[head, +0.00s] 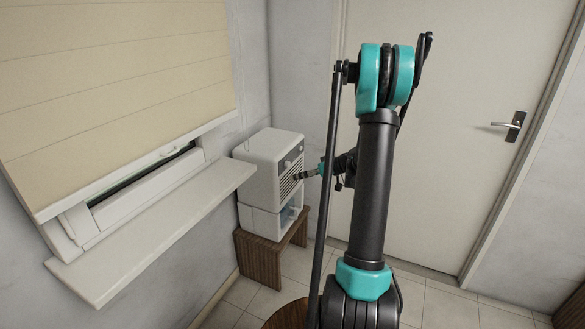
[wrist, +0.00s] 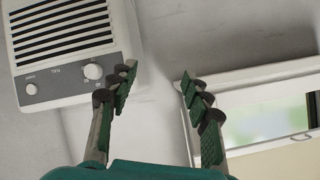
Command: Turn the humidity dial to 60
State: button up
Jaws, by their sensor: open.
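A white appliance (head: 266,165) with a dark slatted grille stands on a small wooden stand near the corner. In the wrist view the appliance (wrist: 70,45) is at the upper left, with a grey panel carrying a larger round white dial (wrist: 93,72) and a smaller knob (wrist: 31,89). Their markings are too small to read, so I cannot tell which one is the humidity dial or its setting. My gripper (wrist: 158,88) is open and empty, its left finger close beside the larger dial. In the head view my gripper (head: 304,175) is in front of the appliance's grille.
A window sill (head: 160,225) juts out left of the appliance, below a beige blind (head: 110,90). The wooden stand (head: 258,260) is under the appliance. A closed white door (head: 460,150) is behind my arm.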

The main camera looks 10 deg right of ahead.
jog(key=w+d+f+n+t+y, duration=0.2)
jog(key=w+d+f, duration=0.1)
jog(key=w+d, duration=0.3)
jog(key=n+t+y, duration=0.2)
send_near(289, 165)
jog(key=x, duration=0.8)
jog(key=shift+w+f, duration=0.2)
grip_shut()
